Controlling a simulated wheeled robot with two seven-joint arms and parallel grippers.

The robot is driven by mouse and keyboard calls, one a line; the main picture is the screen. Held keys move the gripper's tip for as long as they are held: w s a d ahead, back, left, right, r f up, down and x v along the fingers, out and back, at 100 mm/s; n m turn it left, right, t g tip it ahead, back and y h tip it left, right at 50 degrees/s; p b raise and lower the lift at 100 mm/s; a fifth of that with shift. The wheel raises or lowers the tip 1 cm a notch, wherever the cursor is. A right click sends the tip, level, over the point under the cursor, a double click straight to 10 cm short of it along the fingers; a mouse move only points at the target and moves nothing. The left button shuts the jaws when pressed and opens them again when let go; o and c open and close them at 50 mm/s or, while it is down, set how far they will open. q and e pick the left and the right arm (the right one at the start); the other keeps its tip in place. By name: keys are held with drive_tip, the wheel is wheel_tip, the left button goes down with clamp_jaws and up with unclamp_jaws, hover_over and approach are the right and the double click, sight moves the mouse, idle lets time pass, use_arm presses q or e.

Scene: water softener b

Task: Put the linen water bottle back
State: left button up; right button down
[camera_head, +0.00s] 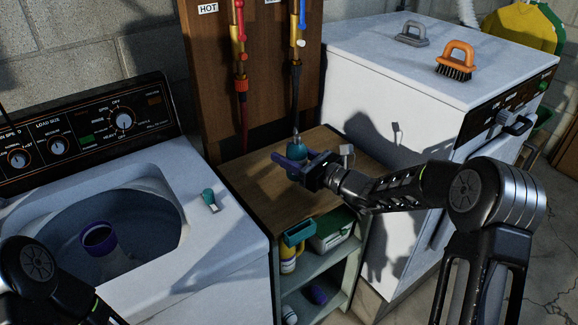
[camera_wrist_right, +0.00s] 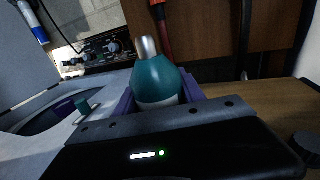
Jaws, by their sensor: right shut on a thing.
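The linen water bottle (camera_head: 297,150) is teal with a silver cap and looks upright. It is over the wooden top of the small cabinet between the two machines; I cannot tell whether its base touches the wood. My right gripper (camera_head: 293,163) is shut on its body with its purple fingers. In the right wrist view the bottle (camera_wrist_right: 158,82) stands between the fingers, its cap above them and its lower part hidden by the gripper.
The cabinet's wooden top (camera_head: 255,190) is otherwise clear, with bottles and a box on the shelves below. The open washer (camera_head: 215,235) is left, with a purple-rimmed container (camera_head: 99,240) in its opening. The white machine (camera_head: 375,60) right bears two brushes. Hoses hang behind.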

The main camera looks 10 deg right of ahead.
wheel_tip(320, 180, down, 4)
drive_tip(key=shift+r, duration=0.25)
drive_tip(key=shift+f, duration=0.1)
drive_tip(key=shift+f, duration=0.1)
drive_tip(key=shift+f, duration=0.15)
drive_tip(key=c, duration=0.7)
unclamp_jaws()
drive_tip(key=shift+r+p, duration=0.3)
drive_tip(key=b+v, duration=0.2)
drive_tip(key=v, duration=1)
drive_tip(key=shift+f, duration=0.1)
